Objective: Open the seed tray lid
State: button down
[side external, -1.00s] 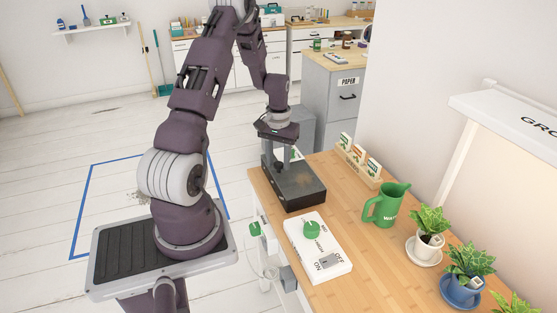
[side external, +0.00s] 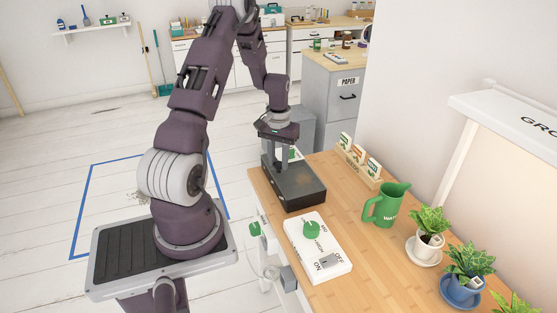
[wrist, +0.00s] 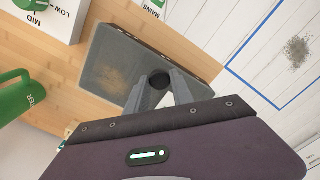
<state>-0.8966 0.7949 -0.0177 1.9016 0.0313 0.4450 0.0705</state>
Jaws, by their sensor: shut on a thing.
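The seed tray (side external: 305,194) is a dark box at the far-left end of the wooden desk. Its flat dark lid (wrist: 112,72) fills the middle of the wrist view and lies over the tray, with brown soil showing through it. A round black knob (wrist: 160,80) stands on the lid near one edge. My gripper (side external: 279,168) points down over the tray's back-left part. In the wrist view its two grey fingers are shut on the knob from both sides. The lid looks flat and down. The fingers partly hide the knob in the side view.
A white control panel (side external: 335,265) with a green dial (side external: 311,230) lies in front of the tray. A green watering can (side external: 386,204) and potted plants (side external: 430,228) stand to the right. Seed packets (side external: 360,160) stand behind the tray. Desk between them is clear.

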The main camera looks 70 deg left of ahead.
aim_at(296, 168)
jog(key=shift+a, duration=0.1)
dwell(0.6)
jog(key=shift+w+r, duration=0.3)
jog(key=shift+r, duration=0.3)
jog(key=w+r+g, duration=0.1)
jog(key=w+r, duration=0.2)
jog(key=w, duration=1.3)
jog(key=shift+w+d+r+g, duration=0.2)
jog(key=shift+w+d+g, duration=0.1)
jog(key=shift+w+d, duration=0.15)
jog(key=shift+w, duration=0.15)
jog(key=c, duration=1.1)
grip_release()
jog(key=shift+a, duration=0.2)
jog(key=shift+a+r, duration=0.1)
jog(key=shift+r, duration=0.05)
